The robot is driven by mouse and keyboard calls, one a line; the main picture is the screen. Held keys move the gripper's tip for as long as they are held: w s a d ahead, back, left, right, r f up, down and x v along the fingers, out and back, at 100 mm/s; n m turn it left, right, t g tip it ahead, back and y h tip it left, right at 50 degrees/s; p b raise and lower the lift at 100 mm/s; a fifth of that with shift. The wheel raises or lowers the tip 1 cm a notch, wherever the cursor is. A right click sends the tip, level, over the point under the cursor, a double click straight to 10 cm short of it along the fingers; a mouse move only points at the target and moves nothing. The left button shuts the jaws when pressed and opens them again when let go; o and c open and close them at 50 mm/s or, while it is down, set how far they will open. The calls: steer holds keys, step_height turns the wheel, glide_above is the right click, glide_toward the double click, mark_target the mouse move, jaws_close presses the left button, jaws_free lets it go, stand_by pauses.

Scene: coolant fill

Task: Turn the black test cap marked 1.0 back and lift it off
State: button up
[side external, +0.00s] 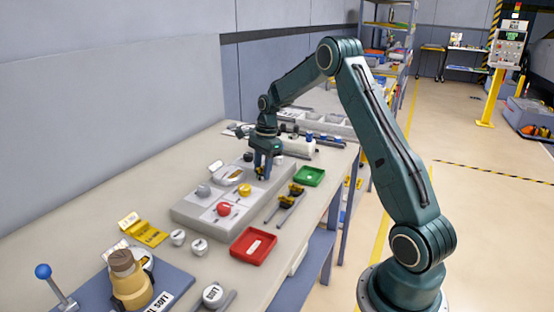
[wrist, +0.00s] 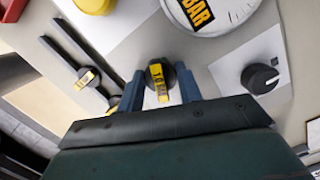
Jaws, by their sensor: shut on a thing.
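A round black cap (wrist: 160,76) with a yellow label sits between my two fingers in the wrist view. The label's dark print is too small to read surely. My gripper (wrist: 160,84) is shut on this cap, with one blue finger on each side. In the side external view my gripper (side external: 263,174) points down at the far part of the grey block (side external: 192,217). There the cap is hidden by the fingers. I cannot tell whether the cap is seated or raised.
A white gauge (wrist: 223,10) marked BAR and a black knob (wrist: 262,78) lie right of the cap. Red (side external: 224,208) and yellow (side external: 244,190) caps stand on the block. A green tray (side external: 309,177) and a red tray (side external: 268,250) lie beside it, with dark-handled tools (side external: 285,201) between.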

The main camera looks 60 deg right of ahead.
mark_target(261, 168)
steer(key=shift+n, duration=0.5)
steer(key=shift+n, duration=0.3)
steer(key=shift+n+g, duration=0.3)
steer(key=shift+n, duration=0.8)
steer(key=shift+r, duration=0.5)
steer(key=shift+r, duration=1.95)
steer(key=shift+r, duration=0.1)
